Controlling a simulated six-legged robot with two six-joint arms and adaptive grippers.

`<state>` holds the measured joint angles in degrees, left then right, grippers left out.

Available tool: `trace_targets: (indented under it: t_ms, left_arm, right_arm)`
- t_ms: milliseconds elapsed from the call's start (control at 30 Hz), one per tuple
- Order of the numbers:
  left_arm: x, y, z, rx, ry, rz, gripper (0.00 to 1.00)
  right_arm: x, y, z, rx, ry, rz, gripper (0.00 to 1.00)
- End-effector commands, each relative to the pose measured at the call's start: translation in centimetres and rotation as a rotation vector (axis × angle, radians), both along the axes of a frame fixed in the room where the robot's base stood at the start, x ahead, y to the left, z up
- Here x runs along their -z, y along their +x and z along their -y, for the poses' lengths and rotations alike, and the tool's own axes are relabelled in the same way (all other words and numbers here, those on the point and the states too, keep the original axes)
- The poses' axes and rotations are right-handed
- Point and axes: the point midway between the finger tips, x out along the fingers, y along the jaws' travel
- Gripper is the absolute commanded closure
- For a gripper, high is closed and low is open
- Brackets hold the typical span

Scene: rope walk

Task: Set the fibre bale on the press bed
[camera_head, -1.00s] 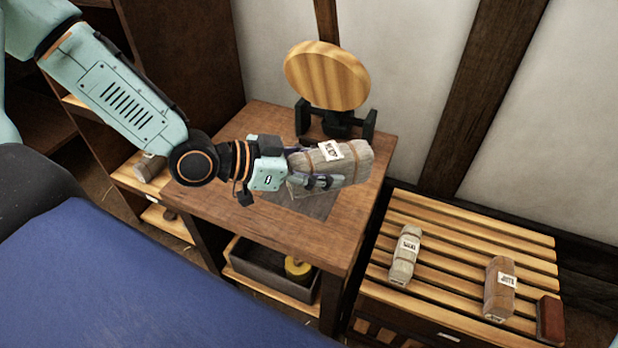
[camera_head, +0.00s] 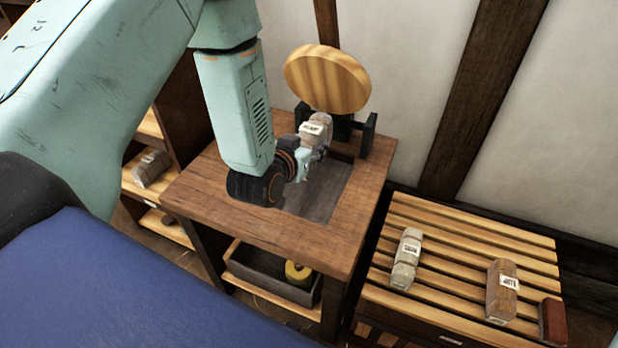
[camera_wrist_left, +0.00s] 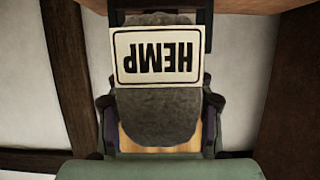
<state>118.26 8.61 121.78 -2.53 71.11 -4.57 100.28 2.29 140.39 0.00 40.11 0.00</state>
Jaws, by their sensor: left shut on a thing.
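The fibre bale (camera_head: 315,127) is greyish, with a white label that reads HEMP in the left wrist view (camera_wrist_left: 160,118). My left gripper (camera_head: 308,158) is shut on it, and my arm and wrist hide part of the hold. The bale is at the back left of the dark square press bed (camera_head: 322,198), in front of the press's round wooden disc (camera_head: 327,77). I cannot tell whether the bale touches anything beneath it. The bare part of the bed shows in front and to the right. My right gripper is not in view.
The bed is set in a brown wooden table (camera_head: 265,228). A slatted bench (camera_head: 455,275) at the right carries a pale bale (camera_head: 405,262), a brown bale (camera_head: 501,292) and a reddish block (camera_head: 552,322). Another bale (camera_head: 150,168) lies on a shelf at the left.

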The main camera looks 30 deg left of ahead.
Motion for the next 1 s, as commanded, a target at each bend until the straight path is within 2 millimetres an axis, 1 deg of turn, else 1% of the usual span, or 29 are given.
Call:
trace_targets:
  t_ms: [33,100,200,367,600,867,1000]
  left_arm:
    - [1.6,0.0,-0.1,0.000,0.001,-0.002,0.84]
    - [2.8,-0.1,-0.1,0.001,0.000,-0.002,0.84]
    - [3.8,0.0,-0.1,0.001,0.001,0.000,0.84]
    - [4.7,0.0,-0.1,0.002,0.000,0.000,0.84]
    - [7.8,0.0,-0.1,0.002,0.000,-0.001,0.84]
    - [7.8,0.0,-0.1,0.002,-0.001,-0.001,0.84]
    - [8.2,0.0,-0.1,0.002,0.000,-0.001,0.84]
  right_arm:
    - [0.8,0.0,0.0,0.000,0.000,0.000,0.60]
    - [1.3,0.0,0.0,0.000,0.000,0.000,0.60]
    - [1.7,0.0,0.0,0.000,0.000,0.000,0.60]
    - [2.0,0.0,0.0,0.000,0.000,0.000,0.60]
    - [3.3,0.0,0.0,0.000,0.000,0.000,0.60]
    - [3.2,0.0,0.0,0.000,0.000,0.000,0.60]
    - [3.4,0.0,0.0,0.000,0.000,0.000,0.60]
